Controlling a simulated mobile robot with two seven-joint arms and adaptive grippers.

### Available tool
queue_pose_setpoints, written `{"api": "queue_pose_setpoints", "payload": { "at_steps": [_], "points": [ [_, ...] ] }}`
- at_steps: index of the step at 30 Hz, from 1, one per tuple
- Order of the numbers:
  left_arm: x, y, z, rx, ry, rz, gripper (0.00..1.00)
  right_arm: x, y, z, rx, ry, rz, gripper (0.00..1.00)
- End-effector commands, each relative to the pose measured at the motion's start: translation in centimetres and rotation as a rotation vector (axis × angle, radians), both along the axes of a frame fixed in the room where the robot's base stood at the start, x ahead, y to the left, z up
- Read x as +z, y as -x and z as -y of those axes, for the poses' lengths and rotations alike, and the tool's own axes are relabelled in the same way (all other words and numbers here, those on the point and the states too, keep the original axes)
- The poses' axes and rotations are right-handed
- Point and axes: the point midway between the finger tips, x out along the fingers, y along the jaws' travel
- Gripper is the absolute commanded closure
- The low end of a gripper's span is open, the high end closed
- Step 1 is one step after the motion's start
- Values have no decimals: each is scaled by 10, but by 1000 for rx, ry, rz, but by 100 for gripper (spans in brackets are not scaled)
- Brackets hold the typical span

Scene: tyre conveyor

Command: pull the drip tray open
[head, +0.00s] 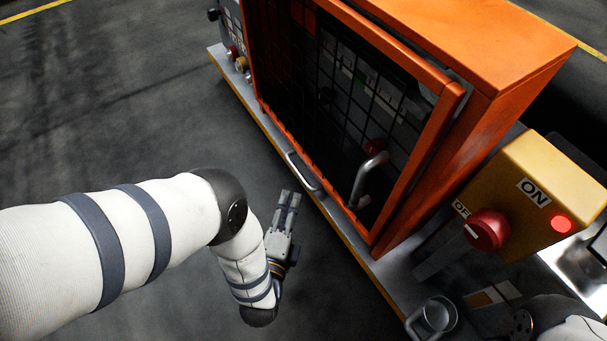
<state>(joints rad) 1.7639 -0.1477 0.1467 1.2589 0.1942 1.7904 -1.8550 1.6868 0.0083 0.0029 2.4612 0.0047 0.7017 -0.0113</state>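The drip tray shows as a curved metal handle (303,170) low on the front of the orange machine, at the base ledge. The tray's body is hidden, and I see no clear gap that shows it pulled out. My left gripper (290,197) is just in front of and below this handle, over the dark floor. Its fingers point up toward the machine, side by side with a narrow gap, and nothing is between them. It looks apart from the handle. My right gripper is out of view; only part of that arm shows at the lower right.
The orange machine (484,53) has a mesh door with a larger bent handle (369,180) to the right of the tray handle. The floor at left is clear.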

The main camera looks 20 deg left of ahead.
Motion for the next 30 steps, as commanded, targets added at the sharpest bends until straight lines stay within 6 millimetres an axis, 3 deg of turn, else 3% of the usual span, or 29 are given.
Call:
{"api": "queue_pose_setpoints", "payload": {
  "at_steps": [6, 12, 21, 24, 30],
  "points": [
    [-11, -55, -8, 1, 2, -1, 79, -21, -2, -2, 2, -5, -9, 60],
    [-14, -81, -11, 0, 2, -3, 79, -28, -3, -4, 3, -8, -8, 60],
    [-13, -85, -11, -1, 3, -4, 79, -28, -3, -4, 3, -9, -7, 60],
    [-13, -85, -11, -1, 3, -4, 100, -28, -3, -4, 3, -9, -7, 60],
    [-13, -85, -11, -1, 3, -4, 100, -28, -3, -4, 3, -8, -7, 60]
  ]
}}
